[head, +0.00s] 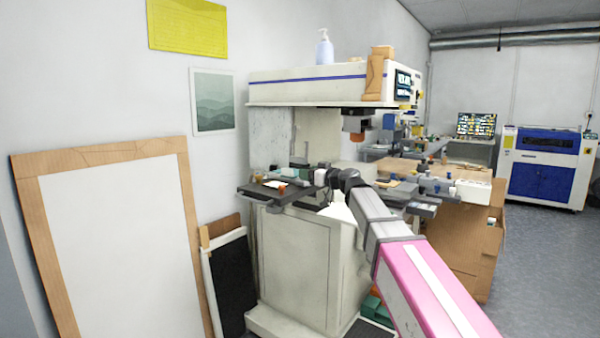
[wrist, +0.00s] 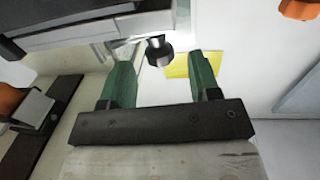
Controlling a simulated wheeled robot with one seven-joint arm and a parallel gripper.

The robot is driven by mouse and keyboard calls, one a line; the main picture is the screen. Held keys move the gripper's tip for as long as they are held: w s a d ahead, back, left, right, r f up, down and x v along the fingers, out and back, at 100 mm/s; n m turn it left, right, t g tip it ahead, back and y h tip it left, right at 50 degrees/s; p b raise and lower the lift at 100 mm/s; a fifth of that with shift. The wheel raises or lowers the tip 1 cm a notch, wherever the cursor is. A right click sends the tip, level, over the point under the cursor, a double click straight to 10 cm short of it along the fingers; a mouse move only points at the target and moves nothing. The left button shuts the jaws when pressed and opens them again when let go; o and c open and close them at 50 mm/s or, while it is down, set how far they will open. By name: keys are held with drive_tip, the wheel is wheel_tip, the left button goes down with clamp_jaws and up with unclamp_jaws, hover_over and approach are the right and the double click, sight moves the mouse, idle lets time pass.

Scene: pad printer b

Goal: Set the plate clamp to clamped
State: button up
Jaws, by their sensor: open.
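The pad printer (head: 312,245) stands in the middle of the head view, with a dark plate (head: 268,192) on its front ledge. My gripper (wrist: 160,75) has two green fingers, spread apart with nothing held between them. A black round knob (wrist: 159,52) on a short pale stem shows just beyond and between the fingertips in the wrist view. It may belong to the plate clamp, but I cannot tell for sure, nor which way the clamp is set. In the head view my arm reaches to the ledge and hides part of it; the fingers are too small to make out there.
An orange piece (wrist: 10,100) is at the left edge. A wood-framed white board (head: 120,240) leans at the left. A cluttered workbench (head: 465,225) stands to the right.

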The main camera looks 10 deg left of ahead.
sight(299, 180)
drive_tip(key=x, duration=0.5)
drive_tip(key=c, duration=0.9)
drive_tip(key=shift+a+n+g+y, duration=0.1)
drive_tip(key=shift+n+g+y, duration=0.6)
drive_tip(key=shift+n+g, duration=0.65)
drive_tip(key=shift+s+n+g+y, duration=0.15)
drive_tip(key=shift+n+g, duration=0.3)
drive_tip(key=shift+g, duration=0.55)
drive_tip(key=shift+s+n+g+y, duration=0.15)
drive_tip(key=shift+n+g, duration=0.25)
drive_tip(key=shift+g, duration=0.55)
drive_tip(key=o, duration=0.9)
